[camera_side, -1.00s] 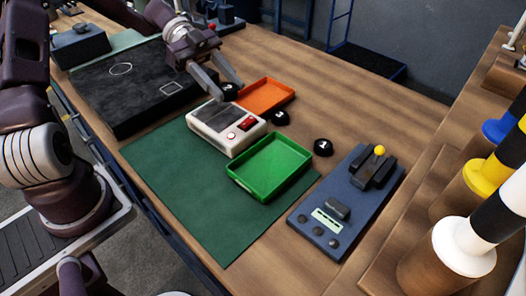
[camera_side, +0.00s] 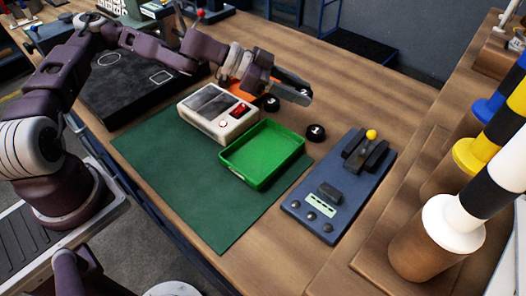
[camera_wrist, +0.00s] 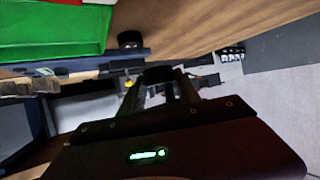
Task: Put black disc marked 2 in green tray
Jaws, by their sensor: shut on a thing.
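In the side view my gripper (camera_side: 303,94) is raised above the table, behind the green tray and pointing right. In the wrist view my gripper (camera_wrist: 158,85) is shut on a dark disc (camera_wrist: 158,74) between its fingertips; its number cannot be read. The empty green tray (camera_side: 262,180) lies partly on the green mat, in front of and below my gripper. It also fills the upper left of the wrist view (camera_wrist: 50,30). A black disc marked 1 (camera_side: 315,132) sits on the wood right of the tray. Another black disc (camera_side: 271,103) lies behind the tray, its mark unclear.
A white device with a red switch (camera_side: 217,113) stands left of the green tray. An orange tray (camera_side: 240,88) is partly hidden by my gripper. A blue panel with a yellow-knobbed lever (camera_side: 340,188) lies to the right. Striped posts (camera_side: 470,205) stand at the far right.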

